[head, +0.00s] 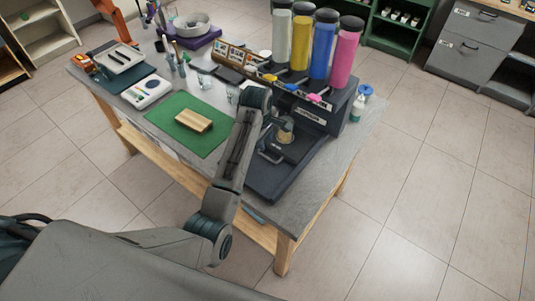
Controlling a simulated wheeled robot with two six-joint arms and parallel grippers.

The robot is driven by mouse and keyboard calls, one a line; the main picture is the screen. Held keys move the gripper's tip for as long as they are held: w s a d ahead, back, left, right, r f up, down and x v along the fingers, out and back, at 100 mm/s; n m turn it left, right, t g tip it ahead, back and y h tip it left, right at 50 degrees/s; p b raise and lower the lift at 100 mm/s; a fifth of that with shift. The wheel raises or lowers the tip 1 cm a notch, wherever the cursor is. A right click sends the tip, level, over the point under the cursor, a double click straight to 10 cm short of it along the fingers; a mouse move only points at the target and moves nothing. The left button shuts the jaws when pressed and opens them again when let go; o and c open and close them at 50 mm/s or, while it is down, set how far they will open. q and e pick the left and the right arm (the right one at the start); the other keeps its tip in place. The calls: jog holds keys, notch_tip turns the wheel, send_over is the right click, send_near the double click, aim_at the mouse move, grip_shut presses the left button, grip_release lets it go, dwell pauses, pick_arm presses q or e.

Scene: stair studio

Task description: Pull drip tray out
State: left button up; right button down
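A dark dispenser (312,113) with several coloured cylinders on top stands at the right end of the workbench. Its dark drip tray (270,183) lies low at its front, reaching toward the bench's near edge. A small tan cup-like item (285,133) is at the dispenser's front, above the rear of the tray. My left arm reaches up from the lower left and bends down near the dispenser. My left gripper (268,154) is small and dark against the tray, near its left side. I cannot tell whether it touches the tray or how its fingers stand. My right gripper is out of view.
A green mat (190,137) with a wooden block (194,120) lies left of my arm. A white scale-like device (147,91) sits farther left. Bottles (358,107) stand right of the dispenser. The floor (410,200) to the right is clear.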

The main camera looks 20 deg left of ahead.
aim_at(269, 158)
pick_arm(q)
jog(key=f, duration=0.2)
jog(key=w+f+p, duration=0.1)
jog(key=f, duration=0.2)
jog(key=f+p, duration=0.1)
jog(key=f, duration=0.2)
jog(key=shift+w+d+f, duration=0.2)
jog(key=shift+d, duration=0.05)
jog(key=shift+w+f, duration=0.1)
jog(key=shift+f, duration=0.6)
jog(key=shift+c, duration=0.2)
grip_shut()
